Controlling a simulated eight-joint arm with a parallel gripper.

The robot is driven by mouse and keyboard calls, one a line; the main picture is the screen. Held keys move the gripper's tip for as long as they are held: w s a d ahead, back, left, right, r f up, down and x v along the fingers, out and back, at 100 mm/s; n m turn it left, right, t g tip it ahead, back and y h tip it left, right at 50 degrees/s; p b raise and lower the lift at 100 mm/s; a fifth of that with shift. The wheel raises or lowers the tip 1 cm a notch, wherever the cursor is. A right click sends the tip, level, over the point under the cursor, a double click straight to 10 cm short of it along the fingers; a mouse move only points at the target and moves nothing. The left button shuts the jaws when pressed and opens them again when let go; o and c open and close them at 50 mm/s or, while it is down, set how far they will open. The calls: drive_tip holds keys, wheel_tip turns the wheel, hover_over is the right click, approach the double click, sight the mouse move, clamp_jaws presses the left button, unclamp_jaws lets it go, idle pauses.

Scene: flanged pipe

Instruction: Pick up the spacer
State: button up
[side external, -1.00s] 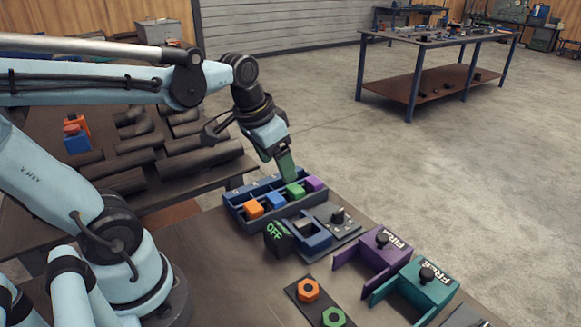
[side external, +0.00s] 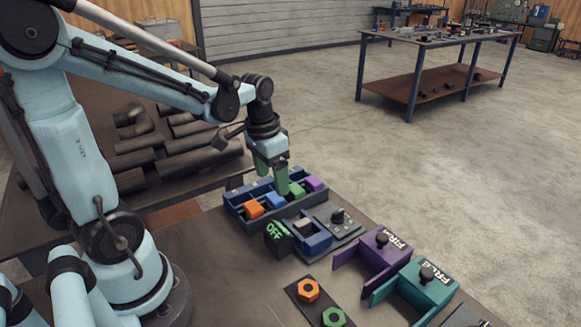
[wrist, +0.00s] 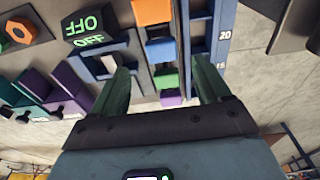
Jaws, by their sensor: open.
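A blue rack (side external: 238,219) holds a row of small coloured blocks: orange (side external: 253,209), blue (side external: 274,201), green (side external: 297,191) and purple (side external: 315,184). Nothing clearly shows which one is the spacer. My gripper (side external: 273,181) points down, open and empty, above the middle of the row. In the wrist view its two green fingers (wrist: 162,68) are spread wide, with the blue (wrist: 160,49) and green (wrist: 167,80) blocks between them in the picture. The purple block (wrist: 172,98) is partly hidden by the gripper body. I cannot tell whether the fingertips touch anything.
A black OFF block (side external: 279,238) and a blue fixture (side external: 316,242) stand just in front of the rack. Purple (side external: 382,247) and teal (side external: 423,284) holders and an orange nut (side external: 308,290) lie nearer. Dark pipes (side external: 190,155) lie on the table behind.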

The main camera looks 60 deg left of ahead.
sight(275, 196)
drive_tip(key=shift+w+a+f, duration=0.1)
drive_tip(key=shift+w+f, duration=0.1)
drive_tip(key=shift+f, duration=1.15)
drive_tip(key=shift+w+f, duration=0.15)
drive_tip(key=shift+f, duration=1.15)
drive_tip(key=c, duration=1.3)
drive_tip(key=shift+r, duration=0.15)
